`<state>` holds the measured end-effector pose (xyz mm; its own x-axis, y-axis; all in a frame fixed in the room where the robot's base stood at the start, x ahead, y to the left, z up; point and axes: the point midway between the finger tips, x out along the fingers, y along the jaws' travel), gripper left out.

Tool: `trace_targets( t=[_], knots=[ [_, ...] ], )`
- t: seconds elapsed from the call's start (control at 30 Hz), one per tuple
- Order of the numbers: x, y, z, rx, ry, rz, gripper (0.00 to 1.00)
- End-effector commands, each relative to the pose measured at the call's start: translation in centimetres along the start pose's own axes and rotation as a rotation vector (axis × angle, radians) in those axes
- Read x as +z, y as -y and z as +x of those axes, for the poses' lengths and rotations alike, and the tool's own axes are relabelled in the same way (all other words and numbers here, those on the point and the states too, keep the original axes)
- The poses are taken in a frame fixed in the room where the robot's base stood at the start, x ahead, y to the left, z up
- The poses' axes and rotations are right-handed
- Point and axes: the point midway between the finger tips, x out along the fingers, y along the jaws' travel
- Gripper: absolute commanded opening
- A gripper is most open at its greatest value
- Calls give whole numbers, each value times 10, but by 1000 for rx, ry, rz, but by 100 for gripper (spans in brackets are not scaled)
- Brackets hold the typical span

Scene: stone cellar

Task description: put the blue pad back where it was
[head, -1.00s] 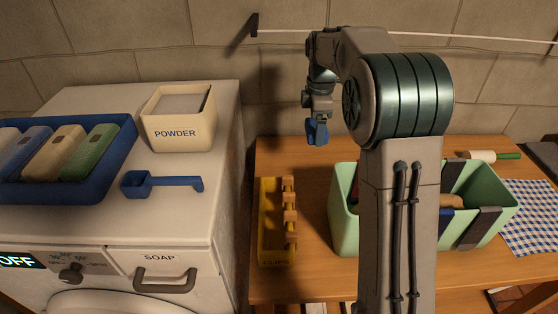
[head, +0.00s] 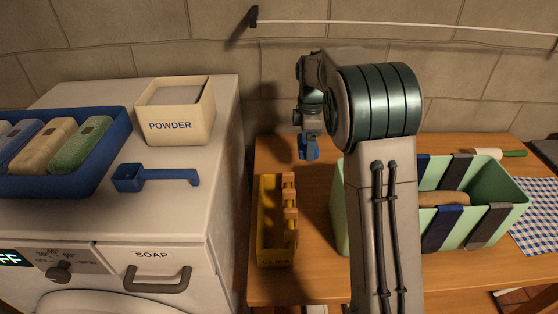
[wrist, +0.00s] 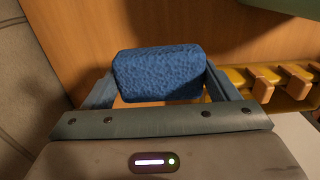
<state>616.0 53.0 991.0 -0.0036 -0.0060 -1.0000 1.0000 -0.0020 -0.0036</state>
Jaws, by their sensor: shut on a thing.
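My gripper (head: 308,152) is above the back part of the wooden table, left of the mint-green bin. It points down. In the wrist view, my gripper (wrist: 160,88) is shut on the blue pad (wrist: 158,73), a rough-textured block held between the two fingers. In the head view the pad is small and hard to tell from the blue fingers. A dark blue tray (head: 118,133) on the white washer, at left, holds pale blue, tan and green bars.
A yellow clip holder (head: 267,252) with wooden clips stands on the table (head: 310,275). The mint-green bin (head: 507,208) has dark straps over it, partly hidden by my arm. A powder box (head: 175,125) and blue scoop (head: 127,180) are on the washer (head: 205,215).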

Motion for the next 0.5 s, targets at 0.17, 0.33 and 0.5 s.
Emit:
trace_targets(
  t=[0.17,0.33,0.5],
  knots=[
    [-37,-23,24,-4,2,-4,60],
    [-64,-40,43,-3,2,-2,60],
    [-77,-49,53,-2,0,1,60]
  ],
)
